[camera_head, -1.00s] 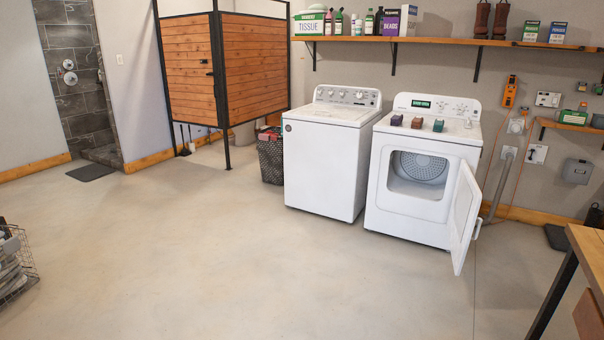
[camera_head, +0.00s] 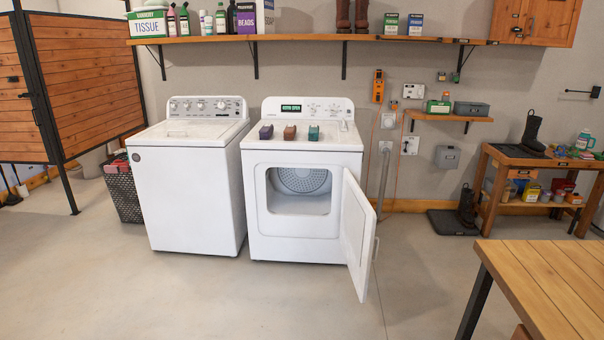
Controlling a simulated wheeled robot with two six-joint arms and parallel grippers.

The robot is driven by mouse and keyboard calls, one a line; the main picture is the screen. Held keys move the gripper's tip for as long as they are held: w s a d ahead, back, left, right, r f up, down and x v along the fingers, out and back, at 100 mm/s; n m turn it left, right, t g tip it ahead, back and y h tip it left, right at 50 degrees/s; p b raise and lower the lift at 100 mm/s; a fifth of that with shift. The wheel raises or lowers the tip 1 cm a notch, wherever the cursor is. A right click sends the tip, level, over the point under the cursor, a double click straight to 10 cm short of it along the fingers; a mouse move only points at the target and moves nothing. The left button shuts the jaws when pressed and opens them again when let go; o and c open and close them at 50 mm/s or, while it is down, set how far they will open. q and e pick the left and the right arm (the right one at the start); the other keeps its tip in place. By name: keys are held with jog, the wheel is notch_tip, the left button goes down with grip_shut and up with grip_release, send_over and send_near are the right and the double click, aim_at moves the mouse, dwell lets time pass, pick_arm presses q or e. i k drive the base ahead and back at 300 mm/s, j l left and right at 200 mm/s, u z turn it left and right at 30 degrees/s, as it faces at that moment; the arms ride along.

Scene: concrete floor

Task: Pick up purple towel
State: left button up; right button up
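On top of the white dryer (camera_head: 302,215) lie three small folded cloth items in a row. The left one is purple and looks like the purple towel (camera_head: 266,132). The middle one is a brown towel (camera_head: 290,132) and the right one is a teal towel (camera_head: 314,132). They are small and sit apart from each other. The dryer door (camera_head: 357,235) hangs open toward the front right, and the drum looks empty. Neither of my grippers is in view.
A white washer (camera_head: 190,190) stands left of the dryer, with a dark basket (camera_head: 122,188) beside it. A wooden table (camera_head: 550,280) fills the lower right. A shelf (camera_head: 320,40) runs above the machines. The floor in front is clear.

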aim_at(267, 130)
jog(key=i+u, duration=0.25)
jog(key=i, duration=0.45)
jog(key=i+u, duration=0.2)
jog(key=i, duration=0.45)
jog(key=i+l+u, duration=0.25)
jog(key=i, duration=0.45)
jog(key=i+z, duration=0.2)
jog(key=i, duration=0.3)
jog(key=i+j+z, duration=0.2)
jog(key=i, duration=0.3)
jog(key=i+j+z, duration=0.15)
jog(key=i, duration=0.35)
jog(key=i+j+z, duration=0.2)
jog(key=i, duration=0.25)
jog(key=i+l+u, duration=0.2)
jog(key=i+l, duration=0.2)
jog(key=i+l+u, duration=0.2)
jog(key=l, duration=0.35)
jog(key=i+j, duration=0.05)
jog(key=i, duration=0.05)
